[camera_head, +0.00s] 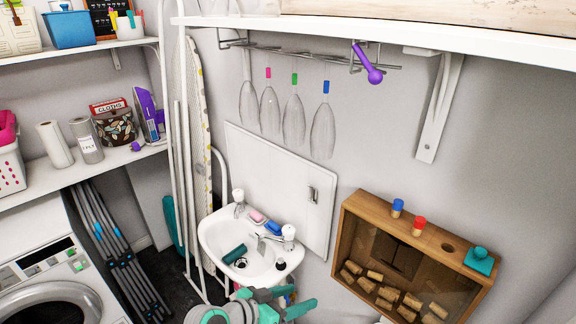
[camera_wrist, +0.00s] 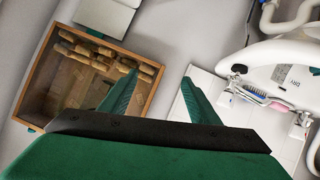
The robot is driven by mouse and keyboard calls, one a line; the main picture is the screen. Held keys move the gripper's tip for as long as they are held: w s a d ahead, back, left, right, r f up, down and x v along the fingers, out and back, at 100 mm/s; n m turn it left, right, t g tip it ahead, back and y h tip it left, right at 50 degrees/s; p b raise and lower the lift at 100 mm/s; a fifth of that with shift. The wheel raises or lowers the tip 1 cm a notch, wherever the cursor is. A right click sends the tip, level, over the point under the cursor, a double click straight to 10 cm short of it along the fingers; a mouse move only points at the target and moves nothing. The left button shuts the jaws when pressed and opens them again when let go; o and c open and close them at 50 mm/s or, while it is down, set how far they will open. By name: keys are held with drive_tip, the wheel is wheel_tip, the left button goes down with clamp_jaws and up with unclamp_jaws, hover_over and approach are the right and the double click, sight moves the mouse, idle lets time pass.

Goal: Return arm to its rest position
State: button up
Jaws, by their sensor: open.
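My gripper (camera_head: 291,300) is at the bottom middle of the head view, in front of and below the white sink (camera_head: 212,236). In the wrist view, my gripper (camera_wrist: 160,88) has its two green fingers spread apart with nothing between them. The wooden box with corks (camera_head: 357,206) is to the right of my gripper in the head view. In the wrist view the box (camera_wrist: 38,80) is at the left, behind the left finger, and the sink (camera_wrist: 275,52) is at the right. Most of my arm is out of view.
A shelf (camera_head: 400,36) with a rack of hanging glasses (camera_head: 294,118) is above. A white panel (camera_head: 285,185) stands behind the sink. An ironing board (camera_head: 200,110), a folded rack (camera_head: 120,250) and a front-loading machine (camera_head: 45,285) are at the left. Grey wall lies between box and sink.

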drive_tip(key=s+d+f+n+t+y, duration=0.3)
drive_tip(key=d+f+n+t, duration=0.25)
drive_tip(key=f+n, duration=0.2)
drive_tip(key=s+a+f+n+y, duration=0.1)
drive_tip(key=s+f+n+y, duration=0.4)
drive_tip(key=s, duration=0.6)
drive_tip(key=s+a+r+m+t+y, duration=0.1)
drive_tip(key=s+a+r+m, duration=0.1)
drive_tip(key=s, duration=0.8)
drive_tip(key=s+a+r+m+t+y, duration=0.1)
drive_tip(key=s+a+r+m, duration=0.2)
drive_tip(key=s, duration=0.8)
drive_tip(key=shift+a+r+t, duration=0.35)
drive_tip(key=shift+a+r, duration=0.25)
drive_tip(key=shift+a, duration=0.2)
